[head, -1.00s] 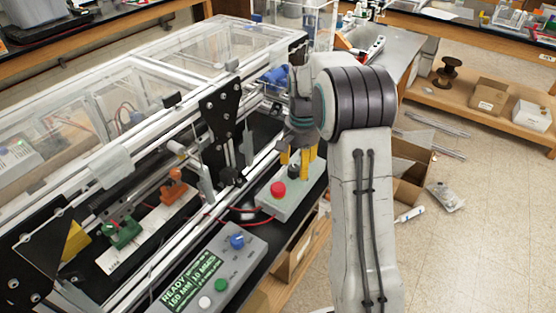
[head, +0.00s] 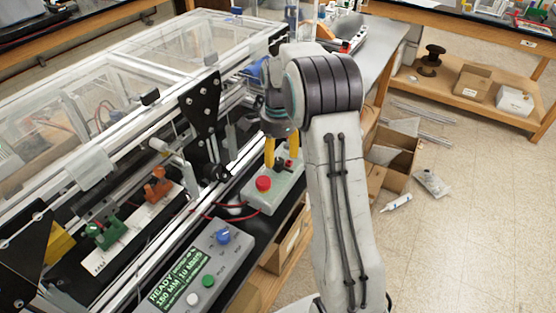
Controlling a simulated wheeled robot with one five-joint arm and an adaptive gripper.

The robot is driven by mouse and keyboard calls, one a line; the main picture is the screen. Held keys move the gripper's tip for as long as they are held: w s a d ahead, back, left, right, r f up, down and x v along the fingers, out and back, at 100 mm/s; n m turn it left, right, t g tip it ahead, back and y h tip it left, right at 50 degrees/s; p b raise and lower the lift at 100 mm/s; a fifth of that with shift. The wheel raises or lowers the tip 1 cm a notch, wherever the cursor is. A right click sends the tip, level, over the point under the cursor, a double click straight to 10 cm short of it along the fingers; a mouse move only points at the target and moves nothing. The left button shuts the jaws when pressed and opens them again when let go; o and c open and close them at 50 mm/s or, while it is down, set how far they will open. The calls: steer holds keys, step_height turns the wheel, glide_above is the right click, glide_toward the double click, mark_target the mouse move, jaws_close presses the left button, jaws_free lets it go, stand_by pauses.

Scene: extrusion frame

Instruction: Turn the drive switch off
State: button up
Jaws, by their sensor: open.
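A pale grey switch box (head: 262,198) sits on the black bench strip beside the clear-covered frame in the head view. It carries a round red button (head: 263,184) on its near end and a small dark switch (head: 283,166) farther back, with a bit of red next to it. I take this dark one as the drive switch; its setting is too small to read. My gripper (head: 281,158) points down over the box's far end with its two yellow fingers apart. The fingertips are close to the dark switch and partly hide it; I cannot tell whether they touch it.
A control panel (head: 205,262) with a lit READY display, blue knob (head: 223,237), and green and white buttons stands nearer. Red wires run left of the switch box. Orange (head: 158,187) and green (head: 104,236) clamps sit inside the frame. Open cardboard boxes (head: 396,160) are at right.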

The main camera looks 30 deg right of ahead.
mark_target(278, 160)
steer(key=shift+f, duration=1.6)
steer(key=shift+c, duration=0.2)
jaws_close()
